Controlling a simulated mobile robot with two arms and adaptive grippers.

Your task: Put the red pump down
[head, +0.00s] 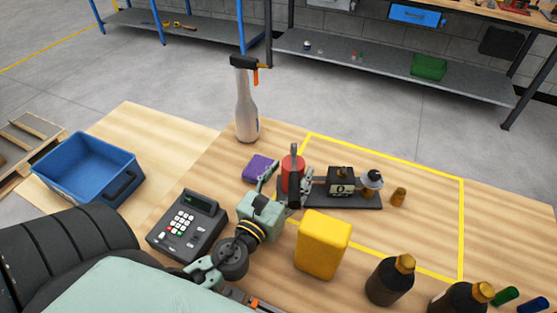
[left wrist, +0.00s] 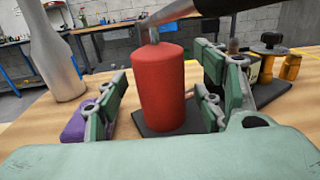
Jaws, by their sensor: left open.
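The red pump (head: 287,171), a red cylinder with a metal neck and a dark top arm, stands upright at the left end of a dark base plate (head: 345,203). In the left wrist view the red pump (left wrist: 163,90) fills the middle, with part of the dark plate (left wrist: 146,128) under it. My left gripper (head: 284,181) is open around the pump, and its fingers (left wrist: 160,92) show on either side with small gaps to the red body. The gripper partly hides the pump in the head view. My right gripper is not in view.
A purple block (head: 259,168) lies just left of the pump, with a pale bottle (head: 246,112) behind. A yellow container (head: 322,245) and a keypad terminal (head: 187,225) stand in front. A labelled black device (head: 341,182) shares the plate. Bare table lies right inside the yellow outline.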

